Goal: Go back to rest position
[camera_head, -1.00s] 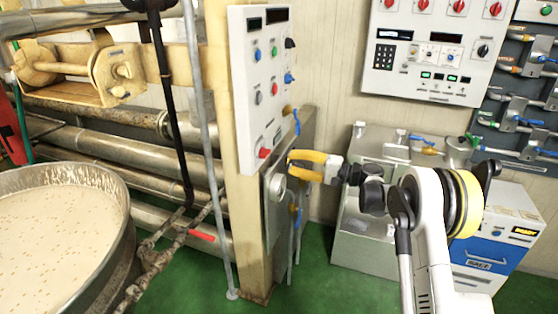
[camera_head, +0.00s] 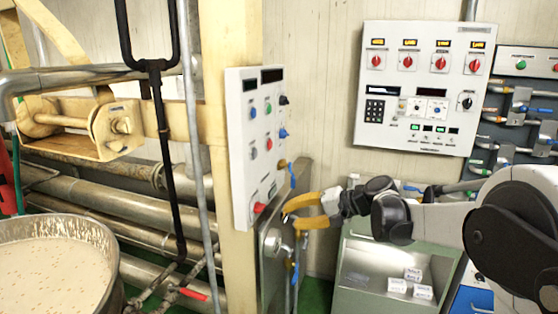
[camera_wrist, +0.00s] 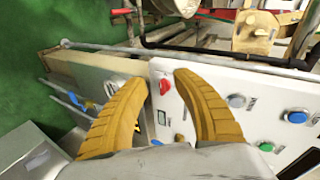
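My gripper (camera_head: 286,213) has yellow fingers and reaches in from the right in the head view, just right of the lower part of the white control panel (camera_head: 246,155). In the wrist view my gripper (camera_wrist: 160,77) is open, with nothing held between its fingers. The panel's red knob (camera_wrist: 165,86) shows in the gap between them; the same red knob (camera_head: 259,208) is left of the fingertips in the head view. I cannot tell whether a finger touches the panel.
The kettle (camera_head: 113,262) of pale nougat stands at the lower left, beside metal pipes (camera_head: 95,165). A wall panel (camera_head: 425,85) hangs at the back right, above a grey-green cabinet (camera_head: 365,300). Pipes and valves (camera_head: 520,115) line the right wall.

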